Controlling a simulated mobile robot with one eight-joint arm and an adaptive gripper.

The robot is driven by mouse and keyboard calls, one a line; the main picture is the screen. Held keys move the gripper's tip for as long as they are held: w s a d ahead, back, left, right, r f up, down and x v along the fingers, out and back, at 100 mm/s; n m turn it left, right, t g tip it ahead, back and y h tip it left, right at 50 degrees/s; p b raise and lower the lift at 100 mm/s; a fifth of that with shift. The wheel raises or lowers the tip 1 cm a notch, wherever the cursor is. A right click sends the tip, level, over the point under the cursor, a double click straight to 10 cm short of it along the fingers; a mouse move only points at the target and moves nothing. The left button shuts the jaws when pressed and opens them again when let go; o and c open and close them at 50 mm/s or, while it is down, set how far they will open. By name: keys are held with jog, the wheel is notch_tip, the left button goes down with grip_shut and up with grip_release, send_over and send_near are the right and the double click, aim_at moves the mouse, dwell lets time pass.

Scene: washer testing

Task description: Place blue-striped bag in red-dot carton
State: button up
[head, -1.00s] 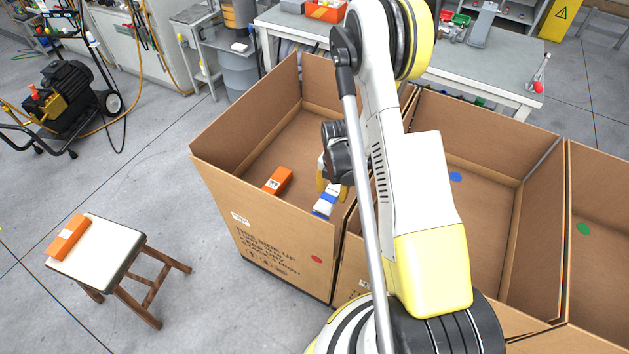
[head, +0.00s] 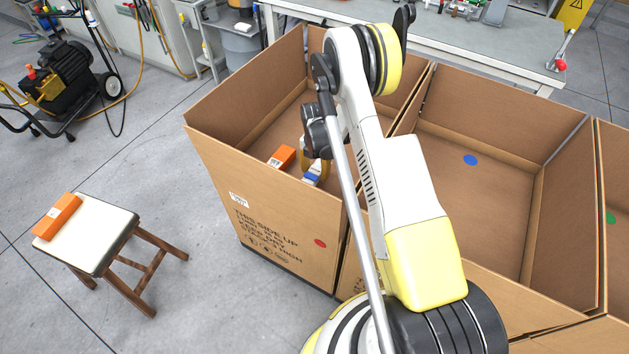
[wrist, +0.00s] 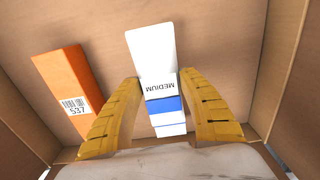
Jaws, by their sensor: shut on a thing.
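The blue-striped bag (head: 312,174) is white with a blue band. In the wrist view the bag (wrist: 154,62) shows the word MEDIUM. My gripper (head: 315,162) is shut on it, with yellow fingers on both sides. The gripper and bag are inside the red-dot carton (head: 265,210), the left one, with its red dot on the front wall. An orange box (head: 281,157) lies in the same carton, left of the bag; it also shows in the wrist view (wrist: 64,80). I cannot tell whether the bag touches the carton floor.
A carton with a blue dot (head: 560,215) stands to the right, with a green-dot carton (head: 615,160) beyond it. A wooden stool (head: 105,225) at the left carries another orange box (head: 57,217). A grey workbench (head: 480,50) stands behind.

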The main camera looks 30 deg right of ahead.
aim_at(314, 178)
jog(key=shift+w+f, duration=0.2)
jog(key=shift+w, duration=0.1)
jog(key=shift+f+b, duration=1.05)
jog(key=shift+f, duration=0.85)
jog(key=shift+f, duration=0.15)
jog(key=o, duration=1.2)
